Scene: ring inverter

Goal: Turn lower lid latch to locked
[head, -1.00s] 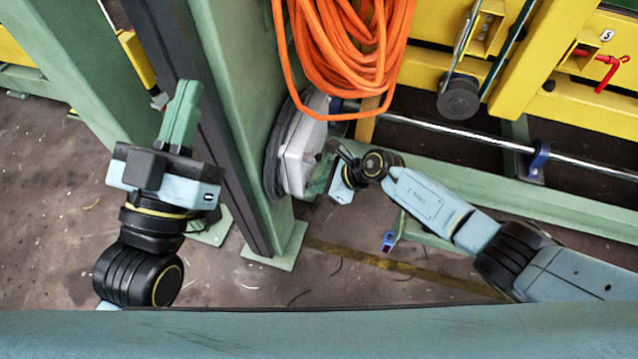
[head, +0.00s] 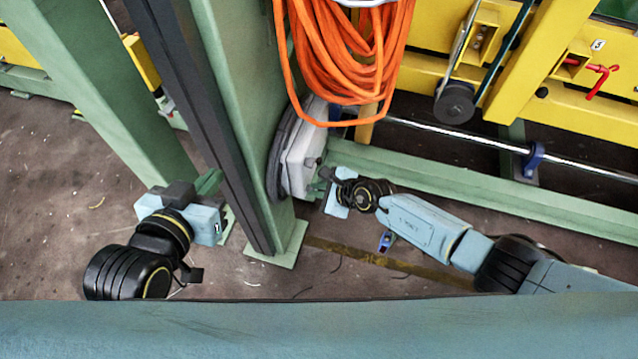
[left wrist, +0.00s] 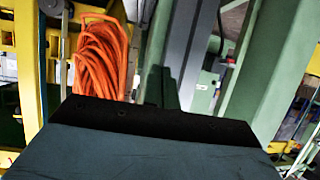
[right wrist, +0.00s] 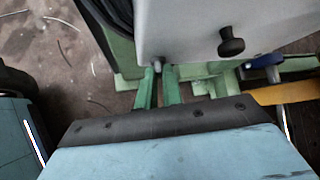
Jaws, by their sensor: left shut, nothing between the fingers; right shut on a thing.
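The inverter box (head: 302,160) is a pale grey box fixed on the side of the green post. The right wrist view shows its pale lid (right wrist: 185,28) from close by. A dark upper knob (right wrist: 231,42) stands out from the lid. The small lower lid latch (right wrist: 160,63) sits near the lid's lower edge, at my right fingertips. My right gripper (head: 322,183) is shut on this latch, its two green fingers either side of it (right wrist: 161,72). The latch's exact angle is hard to tell. My left gripper (head: 212,181) is shut and empty, left of the post.
An orange cable coil (head: 345,55) hangs on the post above the box. The green post (head: 240,110) stands between my two grippers. A green floor beam (head: 470,190) and a shiny rod (head: 450,135) run to the right. Bare floor lies at the left.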

